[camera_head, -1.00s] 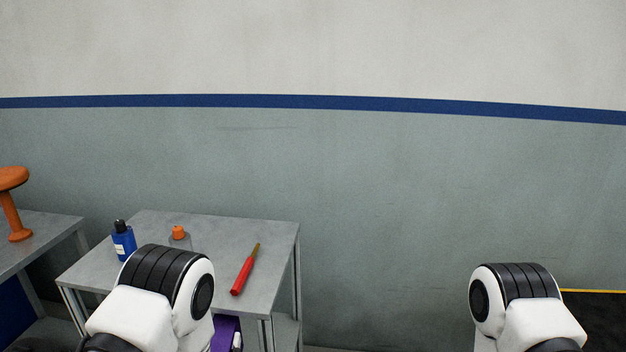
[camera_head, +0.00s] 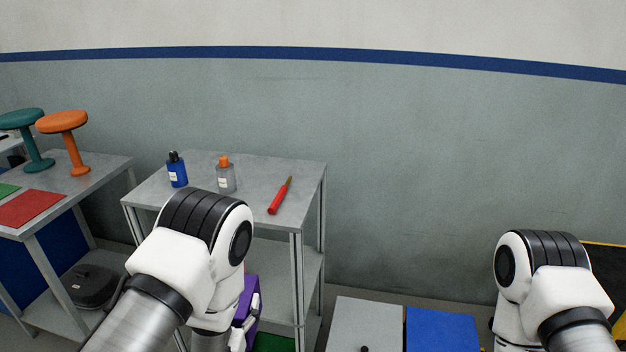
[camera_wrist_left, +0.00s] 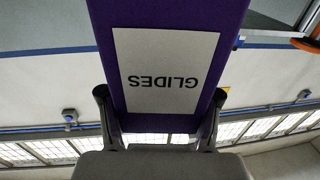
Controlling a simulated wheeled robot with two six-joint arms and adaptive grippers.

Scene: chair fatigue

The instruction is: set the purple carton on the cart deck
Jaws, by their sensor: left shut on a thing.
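The purple carton (camera_head: 245,290) shows partly behind my left arm at the lower middle of the head view, in front of the grey shelf unit. In the left wrist view the carton (camera_wrist_left: 170,17) fills the top middle, with a white label reading GLIDES upside down. My left gripper (camera_wrist_left: 160,125) is shut on the carton, one finger at each side. Which surface is the cart deck I cannot tell for sure; a flat grey panel (camera_head: 365,325) and a blue panel (camera_head: 442,330) lie at the bottom middle. My right gripper is out of view; only its arm shows.
The grey shelf unit (camera_head: 270,165) carries a blue bottle (camera_head: 178,172), a clear orange-capped bottle (camera_head: 226,178) and a red screwdriver (camera_head: 280,197). A table (camera_head: 105,165) at left holds an orange stool (camera_head: 64,122), a teal stool (camera_head: 22,120) and a red sheet (camera_head: 30,208).

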